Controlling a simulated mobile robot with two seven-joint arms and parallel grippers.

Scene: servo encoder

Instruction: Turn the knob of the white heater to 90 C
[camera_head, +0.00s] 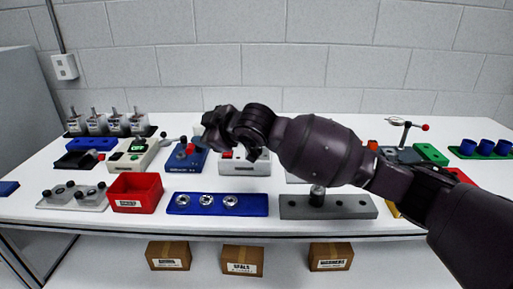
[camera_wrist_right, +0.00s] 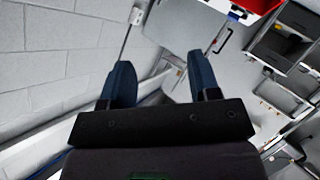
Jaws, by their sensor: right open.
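A white box (camera_head: 259,168) with red parts on top stands mid-table, partly hidden behind my right gripper. A cream-white box (camera_head: 122,164) with a small lit green display and dark parts on top stands further left. I cannot tell for sure which of the two is the heater, and no 90 C mark is legible. My right gripper (camera_head: 211,127) hangs above the table, over the gap between the blue device and the white box. In the right wrist view its two blue fingers (camera_wrist_right: 162,78) are spread with nothing between them. My left gripper is out of view.
A blue device (camera_head: 185,160) with a lever stands left of my gripper. A red bin (camera_head: 136,195), a blue plate (camera_head: 217,212) with several rings and a grey block (camera_head: 345,207) line the front. My right arm crosses the table's right half. The table edge is close in front.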

